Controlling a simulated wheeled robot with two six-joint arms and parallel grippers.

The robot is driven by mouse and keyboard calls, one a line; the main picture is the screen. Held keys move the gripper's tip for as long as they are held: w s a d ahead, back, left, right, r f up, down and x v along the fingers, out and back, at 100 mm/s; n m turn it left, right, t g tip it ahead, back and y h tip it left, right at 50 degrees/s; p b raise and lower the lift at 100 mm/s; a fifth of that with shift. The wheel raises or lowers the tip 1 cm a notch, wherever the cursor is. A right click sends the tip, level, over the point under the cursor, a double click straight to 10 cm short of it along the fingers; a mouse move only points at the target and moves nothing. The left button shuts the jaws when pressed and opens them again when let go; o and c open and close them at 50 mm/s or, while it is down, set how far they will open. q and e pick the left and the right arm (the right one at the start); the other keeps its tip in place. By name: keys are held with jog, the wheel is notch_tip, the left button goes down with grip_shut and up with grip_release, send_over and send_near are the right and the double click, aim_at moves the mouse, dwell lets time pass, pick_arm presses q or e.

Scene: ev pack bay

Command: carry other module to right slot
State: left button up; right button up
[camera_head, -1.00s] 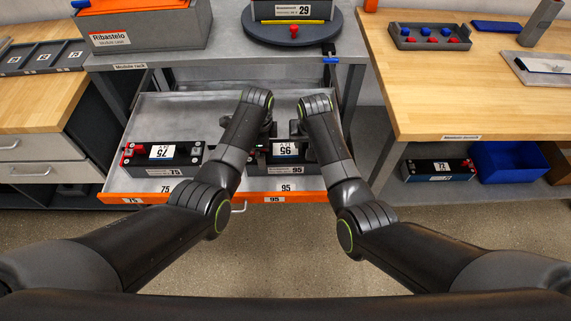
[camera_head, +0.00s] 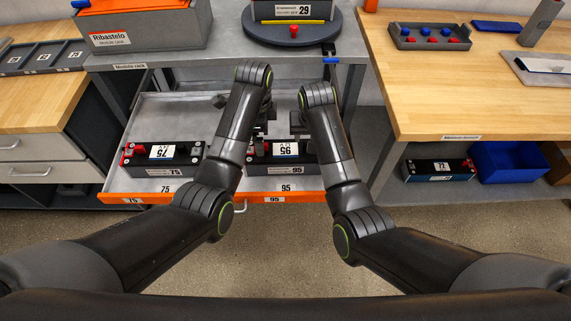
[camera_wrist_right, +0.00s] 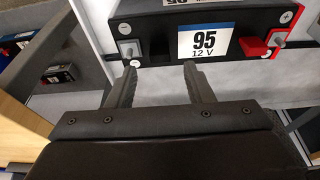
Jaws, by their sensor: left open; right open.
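The module marked 95 (camera_head: 285,159) sits in the right part of the open drawer (camera_head: 188,108), above the 95 label. In the right wrist view its top (camera_wrist_right: 207,40) shows a white and blue label, a red terminal and a grey terminal. The module marked 75 (camera_head: 162,158) sits in the left part of the drawer. My left gripper (camera_head: 262,130) is open above the module 95's left side, partly hidden by its arm. My right gripper (camera_head: 297,130) is open above its right side. In the right wrist view its fingers (camera_wrist_right: 157,80) are apart and empty, short of the module.
A turntable (camera_head: 291,27) with a module marked 29 (camera_head: 291,10) stands on the rack top. A wooden bench (camera_head: 470,90) is at right, with a module marked 72 (camera_head: 440,169) and a blue bin (camera_head: 510,160) on the shelf below. A grey bin (camera_head: 150,38) stands at upper left.

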jog(key=v, duration=0.7)
jog(key=shift+r, duration=0.2)
jog(key=shift+s, duration=0.1)
